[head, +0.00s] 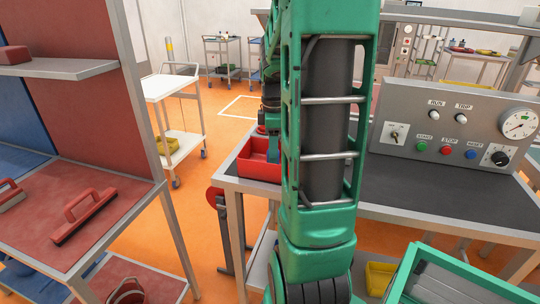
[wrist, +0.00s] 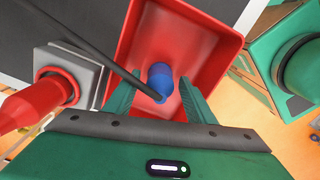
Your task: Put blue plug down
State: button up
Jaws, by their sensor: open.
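The blue plug (wrist: 160,80) shows in the wrist view, inside the red bin (wrist: 205,40). It lies between my gripper's fingers (wrist: 157,88), with visible space on both sides. My gripper is open over the bin. In the head view the red bin (head: 252,160) sits at the left end of the workbench, partly behind my green arm. The blue plug is hidden in the head view.
A red plug-like part (wrist: 30,105) and a grey square fitting (wrist: 75,68) are left of the bin. A dark cable (wrist: 95,55) crosses in front of the bin. A control panel (head: 455,125) stands on the bench's right side.

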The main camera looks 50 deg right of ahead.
notch_tip(320, 180, up, 12)
jog(key=shift+f, duration=0.15)
jog(key=shift+r, duration=0.25)
jog(key=shift+s+a, duration=0.1)
jog(key=shift+a, duration=0.2)
jog(key=s+a+f+m, duration=0.5)
jog(key=s+a+m, duration=0.2)
jog(key=a, duration=0.1)
jog(key=s+a+f+m, duration=0.6)
jog(key=s+a+m, duration=0.1)
jog(key=a, duration=0.1)
jog(key=shift+a, duration=0.25)
